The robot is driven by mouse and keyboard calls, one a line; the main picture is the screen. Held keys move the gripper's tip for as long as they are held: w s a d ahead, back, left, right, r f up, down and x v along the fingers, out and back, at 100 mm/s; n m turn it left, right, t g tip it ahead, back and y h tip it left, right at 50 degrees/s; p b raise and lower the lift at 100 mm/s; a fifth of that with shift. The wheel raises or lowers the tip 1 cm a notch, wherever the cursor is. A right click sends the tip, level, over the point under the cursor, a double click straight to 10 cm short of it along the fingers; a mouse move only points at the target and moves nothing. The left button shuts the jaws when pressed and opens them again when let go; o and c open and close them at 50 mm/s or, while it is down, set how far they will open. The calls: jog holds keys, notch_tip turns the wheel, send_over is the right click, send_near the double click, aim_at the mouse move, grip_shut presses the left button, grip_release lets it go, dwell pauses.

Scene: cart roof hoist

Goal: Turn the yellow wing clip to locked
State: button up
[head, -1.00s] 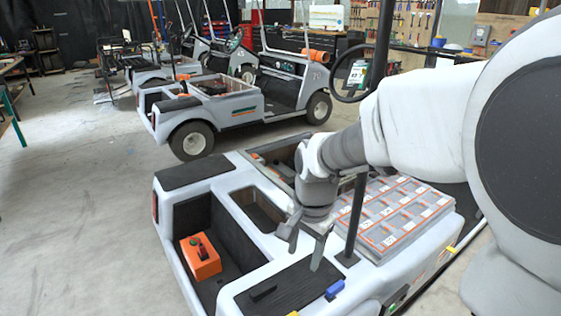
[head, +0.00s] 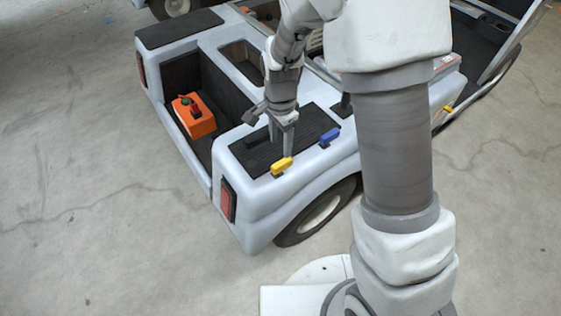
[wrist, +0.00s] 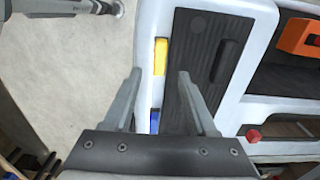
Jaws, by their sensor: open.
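The yellow wing clip (head: 282,166) sits on the near corner edge of the grey cart body, beside a black ribbed panel. In the wrist view the yellow clip (wrist: 160,57) is a long block lying lengthwise along the white rim. My gripper (head: 282,151) is open and empty above the panel, close to the yellow clip. In the wrist view its fingertips (wrist: 159,74) appear on either side of the clip's line, with the clip's body just beyond them. I cannot tell the height gap or whether the clip reads locked.
A blue clip (head: 330,136) sits on the same rim, to the right of the yellow one. A black handle (wrist: 226,61) stands on the ribbed panel. Open floor lies left and in front.

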aim_at(281, 163)
notch_tip(281, 163, down, 8)
jog(key=shift+b, duration=0.95)
jog(key=shift+c, duration=0.3)
grip_shut()
